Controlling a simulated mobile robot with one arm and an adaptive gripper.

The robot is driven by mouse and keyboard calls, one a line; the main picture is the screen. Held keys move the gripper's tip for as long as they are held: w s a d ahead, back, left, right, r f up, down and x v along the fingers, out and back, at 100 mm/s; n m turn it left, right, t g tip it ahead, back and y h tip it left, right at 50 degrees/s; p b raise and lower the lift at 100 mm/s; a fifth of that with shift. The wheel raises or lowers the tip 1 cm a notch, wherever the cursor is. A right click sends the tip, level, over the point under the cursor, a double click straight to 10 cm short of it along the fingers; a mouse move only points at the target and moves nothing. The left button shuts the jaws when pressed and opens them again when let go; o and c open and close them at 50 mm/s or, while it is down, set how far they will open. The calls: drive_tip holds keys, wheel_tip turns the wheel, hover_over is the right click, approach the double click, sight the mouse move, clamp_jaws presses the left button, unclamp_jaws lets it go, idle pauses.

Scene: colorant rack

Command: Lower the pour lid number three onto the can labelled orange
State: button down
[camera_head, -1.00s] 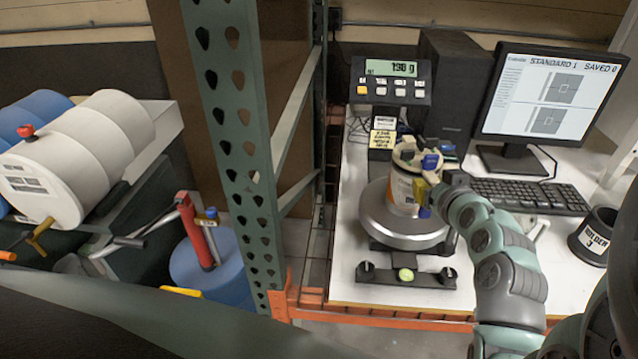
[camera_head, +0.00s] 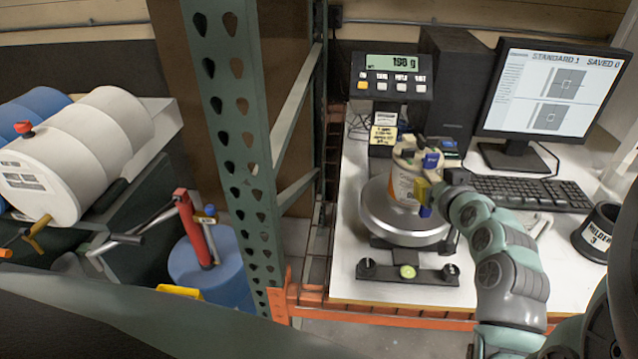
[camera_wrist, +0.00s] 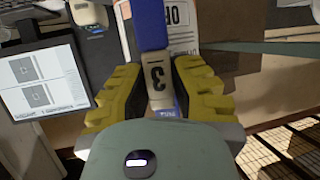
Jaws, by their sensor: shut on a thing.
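The white and orange can (camera_head: 402,188) stands upright on the round silver pan of the scale. The pour lid number three (camera_head: 408,154), pale with blue parts, is at the can's top. Whether it is seated or just above cannot be told. Its tan handle marked "3" (camera_wrist: 158,75) stands between the yellow finger pads in the wrist view. My gripper (camera_head: 427,188) is shut on this handle, at the can's right side; it also shows in the wrist view (camera_wrist: 158,92).
The scale (camera_head: 405,222) has a display reading about 198 g. A monitor (camera_head: 552,95) and keyboard (camera_head: 525,191) are behind and right. A black holder marked 3 (camera_head: 597,234) stands at the right. A green rack post (camera_head: 235,140) rises left of the white table.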

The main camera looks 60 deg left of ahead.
drive_tip(key=c, duration=0.9)
unclamp_jaws()
drive_tip(key=shift+d, duration=0.1)
drive_tip(key=shift+v, duration=3.7)
